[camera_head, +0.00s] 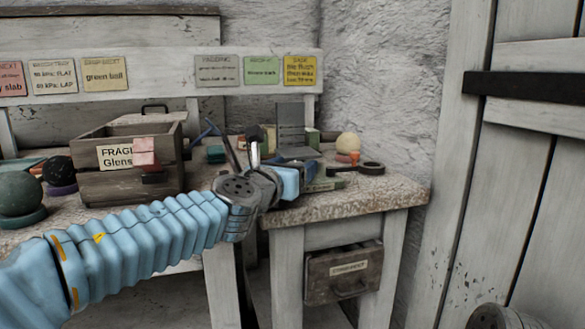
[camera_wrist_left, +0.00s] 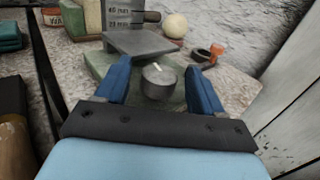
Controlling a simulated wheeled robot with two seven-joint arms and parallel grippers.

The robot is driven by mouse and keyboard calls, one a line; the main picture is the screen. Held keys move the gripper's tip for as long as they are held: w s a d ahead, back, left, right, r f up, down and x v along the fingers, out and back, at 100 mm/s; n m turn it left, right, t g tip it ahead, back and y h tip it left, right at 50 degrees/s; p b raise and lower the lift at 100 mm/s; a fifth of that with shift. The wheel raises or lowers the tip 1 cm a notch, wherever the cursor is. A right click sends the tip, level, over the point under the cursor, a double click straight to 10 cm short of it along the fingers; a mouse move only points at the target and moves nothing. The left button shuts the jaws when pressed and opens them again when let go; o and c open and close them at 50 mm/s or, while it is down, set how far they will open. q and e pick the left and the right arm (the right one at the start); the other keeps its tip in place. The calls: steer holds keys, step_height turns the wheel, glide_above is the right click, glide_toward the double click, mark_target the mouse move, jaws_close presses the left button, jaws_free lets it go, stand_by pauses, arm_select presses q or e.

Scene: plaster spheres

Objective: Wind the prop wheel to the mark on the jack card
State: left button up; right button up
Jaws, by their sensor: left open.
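The prop wheel, a small grey metal knob (camera_wrist_left: 159,84), stands at the front of a jack with a green base (camera_wrist_left: 97,62) and a tilted grey plate (camera_wrist_left: 142,43). My left gripper (camera_wrist_left: 159,66) is open, with one dark blue finger on each side of the knob; I cannot tell if they touch it. In the head view my left gripper (camera_head: 303,170) reaches over the bench and hides the knob. An upright grey scale with marks (camera_wrist_left: 118,14) rises behind the plate. A yellow card (camera_head: 300,70), perhaps the jack card, hangs at the right of the card row; its small text is unclear.
A pale ball (camera_head: 348,143), an orange piece (camera_head: 349,157) and a black ring (camera_head: 371,168) lie right of the jack. A wooden crate (camera_head: 130,187) stands left. The bench (camera_head: 395,190) ends at the right, near a plank door (camera_head: 530,180).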

arm_select(q)
steer(key=v, duration=1.3)
steer(key=shift+s+a, duration=0.15)
steer(key=shift+s, duration=0.2)
arm_select(e)
steer(key=shift+r, duration=0.15)
